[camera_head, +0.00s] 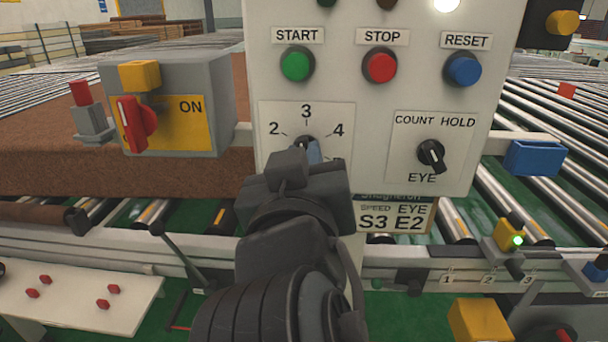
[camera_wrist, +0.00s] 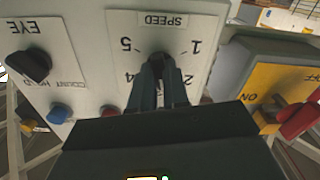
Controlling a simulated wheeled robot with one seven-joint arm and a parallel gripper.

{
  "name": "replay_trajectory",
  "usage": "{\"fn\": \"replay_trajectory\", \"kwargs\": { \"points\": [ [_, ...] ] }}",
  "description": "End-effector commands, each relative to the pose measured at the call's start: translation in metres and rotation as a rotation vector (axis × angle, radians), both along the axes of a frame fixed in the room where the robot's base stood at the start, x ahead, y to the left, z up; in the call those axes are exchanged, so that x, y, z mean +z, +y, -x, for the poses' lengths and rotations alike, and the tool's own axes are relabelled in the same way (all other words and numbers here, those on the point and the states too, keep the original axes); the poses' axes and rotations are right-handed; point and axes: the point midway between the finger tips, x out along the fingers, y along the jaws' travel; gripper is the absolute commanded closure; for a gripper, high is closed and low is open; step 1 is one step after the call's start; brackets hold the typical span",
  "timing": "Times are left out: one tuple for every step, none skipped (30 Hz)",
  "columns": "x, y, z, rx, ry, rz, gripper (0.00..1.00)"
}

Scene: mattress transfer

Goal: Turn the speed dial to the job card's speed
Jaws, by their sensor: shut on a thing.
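The speed dial (camera_head: 305,142) is a dark knob on the white control panel, with 2, 3 and 4 showing around it in the head view. In the wrist view, the dial (camera_wrist: 159,57) appears upside down, with SPEED, 1 and 5 readable. My gripper (camera_head: 313,153) is shut on the dial; its two fingers (camera_wrist: 158,70) reach either side of the knob in the wrist view. The fingers cover most of the knob, so I cannot tell which number it points to. The job card (camera_head: 395,217) below the panel reads S3 E2, under SPEED and EYE.
Green START (camera_head: 297,65), red STOP (camera_head: 380,67) and blue RESET (camera_head: 462,69) buttons sit above the dial. A COUNT/HOLD/EYE selector (camera_head: 431,155) is to its right. A grey switch box (camera_head: 180,105) with a red handle, marked ON, stands left. Roller conveyors lie behind.

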Motion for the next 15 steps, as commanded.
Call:
{"fn": "replay_trajectory", "kwargs": {
  "points": [
    [-0.0047, 0.0003, 0.0000, 0.000, 0.003, -0.032, 1.00],
    [-0.0047, 0.0003, 0.0000, 0.000, 0.002, -0.053, 1.00],
    [-0.0047, 0.0003, 0.0000, 0.000, 0.002, -0.077, 1.00],
    [-0.0047, 0.0003, 0.0000, 0.000, 0.001, -0.095, 1.00],
    [-0.0046, 0.0002, 0.0000, 0.000, 0.001, -0.111, 1.00],
    [-0.0045, 0.0001, -0.0001, -0.001, 0.000, -0.132, 1.00],
    [-0.0043, 0.0001, -0.0001, -0.001, 0.000, -0.146, 1.00],
    [-0.0041, 0.0001, -0.0001, -0.001, -0.001, -0.159, 1.00],
    [-0.0038, 0.0001, -0.0001, -0.001, -0.001, -0.175, 1.00],
    [-0.0037, 0.0001, -0.0001, -0.001, -0.001, -0.185, 1.00],
    [-0.0035, 0.0001, -0.0001, -0.001, -0.002, -0.194, 1.00],
    [-0.0033, 0.0000, -0.0001, -0.001, -0.002, -0.206, 1.00],
    [-0.0032, 0.0000, -0.0001, -0.001, -0.002, -0.212, 1.00],
    [-0.0031, 0.0001, -0.0001, -0.001, -0.003, -0.218, 1.00],
    [-0.0030, 0.0000, -0.0001, -0.001, -0.003, -0.225, 1.00]
  ]
}}
